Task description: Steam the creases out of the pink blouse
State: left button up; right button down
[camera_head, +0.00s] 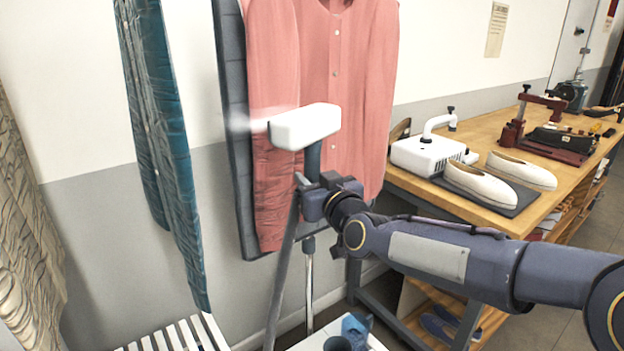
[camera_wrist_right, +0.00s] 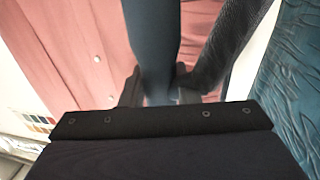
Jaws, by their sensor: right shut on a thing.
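The pink blouse (camera_head: 348,75) hangs in front of a dark padded board (camera_head: 232,80). Creases show on its lower left part, while the middle and right look smooth. My right gripper (camera_head: 318,188) is shut on the dark handle of the steamer head (camera_head: 305,127). The white head is in front of the blouse's left half, and a pale plume of steam leaves its left end. A dark hose hangs down from the handle. In the right wrist view the handle (camera_wrist_right: 152,45) stands between the fingers (camera_wrist_right: 155,88), with the blouse (camera_wrist_right: 70,40) behind. My left gripper is not in view.
A wooden workbench (camera_head: 440,198) with white shoes (camera_head: 482,187) and a white machine (camera_head: 425,152) stands at right. A slatted white rack (camera_head: 180,335) is below.

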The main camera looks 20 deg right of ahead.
jog(key=shift+f+b, duration=0.7)
jog(key=shift+f, duration=0.2)
jog(key=shift+f, duration=0.1)
notch_tip(320, 180, down, 10)
jog(key=b, duration=0.9)
jog(key=shift+b, duration=0.4)
jog(key=shift+f, duration=0.1)
jog(key=shift+f+b, duration=2.45)
jog(key=shift+f, duration=0.15)
notch_tip(320, 180, down, 10)
jog(key=b, duration=0.9)
jog(key=shift+b, duration=0.3)
